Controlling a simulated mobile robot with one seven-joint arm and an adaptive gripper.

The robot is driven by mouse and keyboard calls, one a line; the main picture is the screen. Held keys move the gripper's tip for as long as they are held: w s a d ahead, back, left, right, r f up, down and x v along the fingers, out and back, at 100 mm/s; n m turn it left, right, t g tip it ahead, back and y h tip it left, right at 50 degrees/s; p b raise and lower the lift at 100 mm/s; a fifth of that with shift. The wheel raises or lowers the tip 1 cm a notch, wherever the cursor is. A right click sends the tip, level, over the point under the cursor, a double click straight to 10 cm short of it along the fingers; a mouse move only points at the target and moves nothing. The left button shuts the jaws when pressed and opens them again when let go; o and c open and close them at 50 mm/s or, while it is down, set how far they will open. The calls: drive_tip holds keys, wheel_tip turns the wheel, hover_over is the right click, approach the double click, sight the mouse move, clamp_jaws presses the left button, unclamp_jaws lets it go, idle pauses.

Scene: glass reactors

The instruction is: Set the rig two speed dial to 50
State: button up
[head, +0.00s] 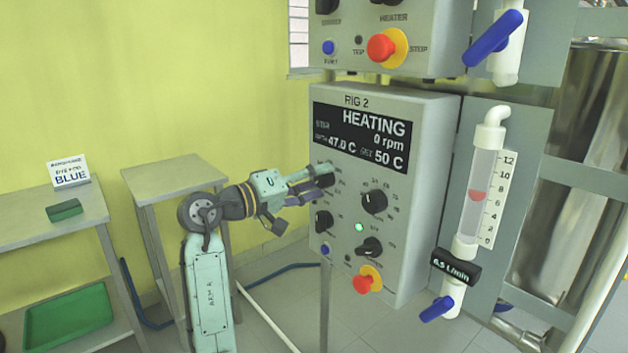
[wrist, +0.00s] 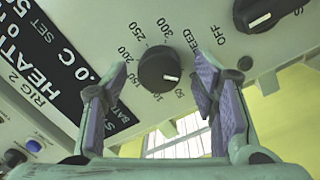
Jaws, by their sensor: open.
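The rig two panel (head: 395,110) shows HEATING, 0 rpm, bath 47.0 C and set 50 C. Its speed dial (wrist: 158,68) is a round black knob with a white mark, ringed by numbers from 50 to 300. The mark points to the lower right, near the 50 end of the scale. My gripper (wrist: 162,78) is open, with one purple-padded finger on each side of the dial, apart from it.
Other black knobs sit close by: one at right (head: 374,201), one below my gripper (head: 323,222) and one lower right (head: 370,247). A red stop button (head: 363,284) is at the bottom. A flowmeter (head: 482,190) stands right of the panel. Tables are at left.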

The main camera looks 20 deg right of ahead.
drive_tip(key=shift+c, duration=0.6)
drive_tip(key=c, duration=1.1)
drive_tip(key=shift+o, duration=0.2)
drive_tip(key=shift+m, duration=0.3)
drive_tip(key=m+b, duration=0.2)
drive_tip(key=shift+m, duration=0.4)
drive_tip(key=m+b, duration=0.2)
drive_tip(key=m, duration=0.3)
drive_tip(key=shift+r+y+b, duration=0.1)
drive_tip(key=shift+y+b, duration=0.2)
drive_tip(key=shift+b, duration=0.05)
drive_tip(key=o, duration=1.2)
